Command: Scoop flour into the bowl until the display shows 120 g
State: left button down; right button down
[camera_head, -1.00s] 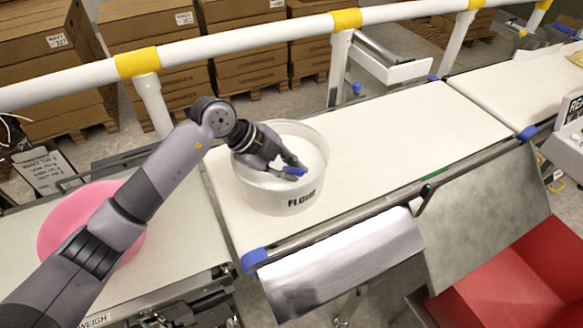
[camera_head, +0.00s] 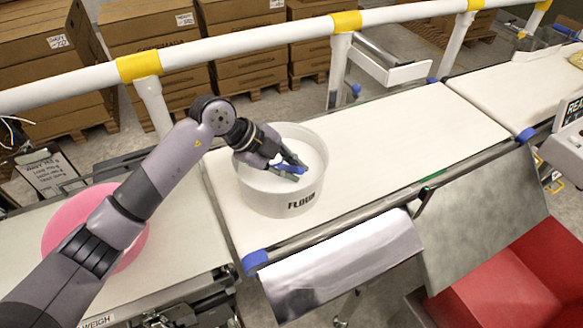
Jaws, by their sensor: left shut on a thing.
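A white round tub marked FLOUR (camera_head: 262,201) stands on the white belt. White flour (camera_head: 308,150) shows inside it. My left gripper (camera_head: 293,171) reaches over the tub's left rim into its opening. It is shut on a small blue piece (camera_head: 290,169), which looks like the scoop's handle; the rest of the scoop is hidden. A pink round bowl (camera_head: 131,245) sits on the weigh belt at the left, partly covered by my left arm. My right gripper is not in view. The weight display cannot be made out.
A white and yellow rail (camera_head: 240,42) runs behind the belts. The belt right of the tub (camera_head: 410,130) is clear. A metal chute (camera_head: 485,215) and a red bin (camera_head: 515,275) are at the front right. A notice board (camera_head: 48,172) stands at the left.

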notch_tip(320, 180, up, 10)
jog(key=p, duration=0.9)
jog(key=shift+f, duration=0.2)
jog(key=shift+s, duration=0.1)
dwell(0.8)
